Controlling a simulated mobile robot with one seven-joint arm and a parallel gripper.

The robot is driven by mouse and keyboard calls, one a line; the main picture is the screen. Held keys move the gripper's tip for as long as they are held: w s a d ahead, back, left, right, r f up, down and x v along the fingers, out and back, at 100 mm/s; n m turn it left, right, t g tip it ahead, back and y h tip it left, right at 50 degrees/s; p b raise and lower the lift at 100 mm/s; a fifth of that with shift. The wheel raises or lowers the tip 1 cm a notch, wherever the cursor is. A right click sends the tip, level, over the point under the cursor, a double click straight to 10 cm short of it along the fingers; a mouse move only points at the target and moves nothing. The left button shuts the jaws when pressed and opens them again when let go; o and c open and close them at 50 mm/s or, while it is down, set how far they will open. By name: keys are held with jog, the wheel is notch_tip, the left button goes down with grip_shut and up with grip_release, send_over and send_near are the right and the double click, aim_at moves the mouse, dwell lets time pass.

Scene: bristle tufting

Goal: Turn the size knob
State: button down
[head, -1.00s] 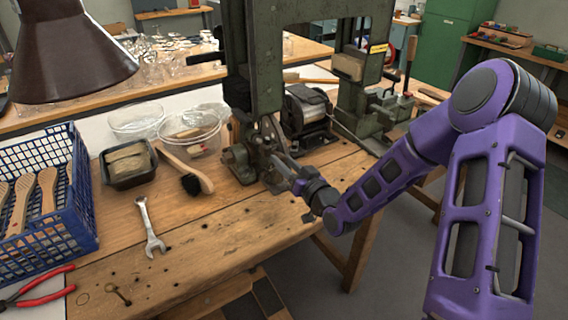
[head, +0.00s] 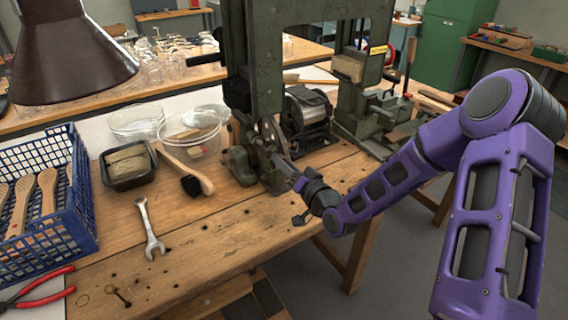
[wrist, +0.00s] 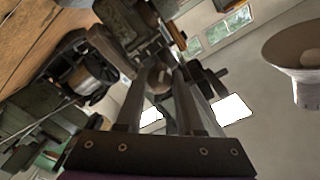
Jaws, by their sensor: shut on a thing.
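The size knob (wrist: 159,77) shows in the wrist view as a small round grey-brown piece between my fingertips. My gripper (wrist: 165,72) is shut on it, one finger on each side. In the head view my gripper (head: 284,167) reaches in from the right to the low front part of the green tufting machine (head: 262,85). The knob itself is hidden there by my fingers, and I cannot read any mark of its setting.
On the wooden bench (head: 205,240) lie a wrench (head: 149,228), a wooden-handled brush (head: 186,170) and red pliers (head: 35,288). A blue crate (head: 60,215), a black tray (head: 127,167) and clear tubs (head: 190,130) stand left. A dark lamp shade (head: 70,55) hangs at upper left.

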jog(key=shift+f, duration=0.1)
jog(key=c, duration=0.5)
grip_release()
